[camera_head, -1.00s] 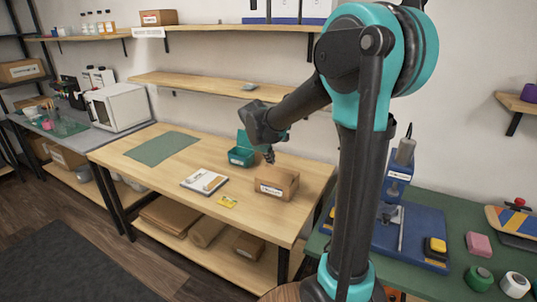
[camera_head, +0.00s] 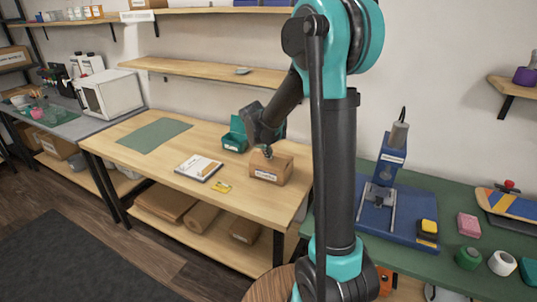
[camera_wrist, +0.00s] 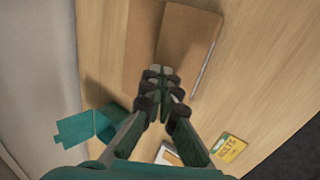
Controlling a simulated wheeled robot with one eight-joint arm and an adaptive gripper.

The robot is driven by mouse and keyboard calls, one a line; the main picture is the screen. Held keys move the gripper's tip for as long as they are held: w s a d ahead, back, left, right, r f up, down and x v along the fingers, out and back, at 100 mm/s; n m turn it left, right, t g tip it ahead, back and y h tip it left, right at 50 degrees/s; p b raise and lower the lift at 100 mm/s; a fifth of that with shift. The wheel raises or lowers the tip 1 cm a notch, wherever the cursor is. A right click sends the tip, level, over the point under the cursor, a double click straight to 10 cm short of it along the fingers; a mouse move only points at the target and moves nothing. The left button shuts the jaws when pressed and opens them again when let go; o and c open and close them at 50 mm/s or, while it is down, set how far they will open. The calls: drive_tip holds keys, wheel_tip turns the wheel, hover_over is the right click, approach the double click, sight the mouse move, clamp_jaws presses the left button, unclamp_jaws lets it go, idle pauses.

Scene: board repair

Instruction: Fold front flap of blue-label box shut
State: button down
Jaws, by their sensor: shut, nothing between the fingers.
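The brown cardboard box (camera_head: 283,170) stands near the right end of the wooden table, with a pale label bearing a blue mark (camera_head: 265,175) on its front. In the wrist view the box (camera_wrist: 188,42) lies just beyond the fingertips, a thin white strip along its right side. My gripper (camera_wrist: 160,72) is shut and empty, its fingertips at or just above the box's near end. In the head view my gripper (camera_head: 267,151) is over the left part of the box top. I cannot tell whether it touches, or how the front flap stands.
A teal open-lidded bin (camera_head: 235,141) stands behind left of the box. A white notepad (camera_head: 199,168) and a yellow card (camera_head: 221,187) lie to its left. A green mat (camera_head: 154,135) lies farther left. A blue press (camera_head: 390,185) stands on the right bench.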

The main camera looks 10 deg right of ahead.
drive_tip(key=shift+w+d+f+g+y, duration=0.15)
drive_tip(key=shift+w+d+g+y, duration=0.1)
drive_tip(key=shift+g+y, duration=0.25)
drive_tip(key=shift+w+d+f+g+y, duration=0.2)
drive_tip(key=shift+w+f+g+y, duration=0.15)
drive_tip(key=shift+g, duration=0.3)
drive_tip(key=shift+w+d+f+g+y, duration=0.2)
drive_tip(key=shift+g+y, duration=0.15)
drive_tip(key=shift+g, duration=0.3)
drive_tip(key=shift+w+f, duration=0.1)
drive_tip(key=shift+f, duration=0.15)
drive_tip(key=shift+w+f, duration=0.1)
drive_tip(key=shift+s+a+r, duration=0.4)
drive_tip(key=shift+s+r, duration=0.05)
drive_tip(key=shift+s, duration=0.15)
